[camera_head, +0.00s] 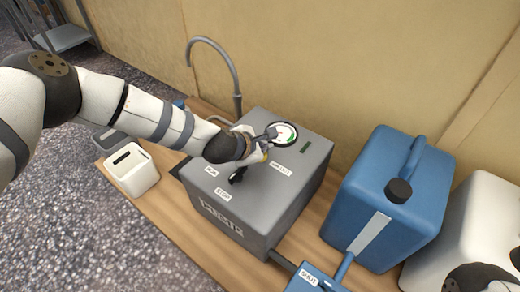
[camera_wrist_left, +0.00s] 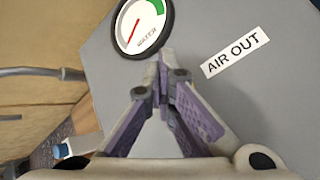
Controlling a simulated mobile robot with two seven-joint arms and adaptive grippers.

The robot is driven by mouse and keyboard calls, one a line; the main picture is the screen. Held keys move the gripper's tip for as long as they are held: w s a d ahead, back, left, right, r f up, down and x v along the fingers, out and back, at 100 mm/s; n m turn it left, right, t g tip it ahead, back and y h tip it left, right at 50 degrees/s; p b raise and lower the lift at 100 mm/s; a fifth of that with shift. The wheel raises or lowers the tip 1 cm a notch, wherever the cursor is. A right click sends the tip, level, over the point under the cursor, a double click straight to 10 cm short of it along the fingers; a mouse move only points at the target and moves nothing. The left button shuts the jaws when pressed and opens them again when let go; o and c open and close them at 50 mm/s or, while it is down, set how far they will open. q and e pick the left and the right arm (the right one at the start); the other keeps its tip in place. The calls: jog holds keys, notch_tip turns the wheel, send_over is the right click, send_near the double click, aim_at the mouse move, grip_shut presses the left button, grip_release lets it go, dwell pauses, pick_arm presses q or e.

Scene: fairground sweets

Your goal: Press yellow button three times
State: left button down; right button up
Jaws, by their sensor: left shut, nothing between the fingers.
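The grey machine box (camera_head: 265,222) stands on a wooden bench, with STOP and AIR OUT labels on its top. My left gripper (camera_head: 270,132) is over that top, beside the round gauge (camera_head: 286,131). In the left wrist view the gripper (camera_wrist_left: 162,72) is shut and empty, its tips just below the gauge (camera_wrist_left: 140,22) and left of the AIR OUT label (camera_wrist_left: 236,54). A small yellow patch (camera_head: 265,155) shows beside the gripper in the head view; I cannot tell whether it is the yellow button. My right gripper is out of view.
A blue canister (camera_head: 410,190) with a black cap stands to the right, beside a white container (camera_head: 465,225). A white slotted box (camera_head: 132,172) is on the left of the bench. A curved grey pipe (camera_head: 235,72) rises behind the machine, near the wall.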

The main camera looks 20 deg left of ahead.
pick_arm(q)
jog(key=shift+f, duration=0.2)
jog(key=shift+r, duration=0.15)
jog(key=shift+r+p, duration=0.85)
jog(key=shift+r, duration=0.35)
jog(key=shift+f, duration=0.1)
jog(key=shift+f, duration=0.35)
jog(key=shift+f+b, duration=0.6)
jog(key=shift+f, duration=0.25)
dwell(0.9)
jog(key=shift+r+p, duration=0.8)
jog(key=shift+r, duration=0.4)
jog(key=shift+r, duration=0.1)
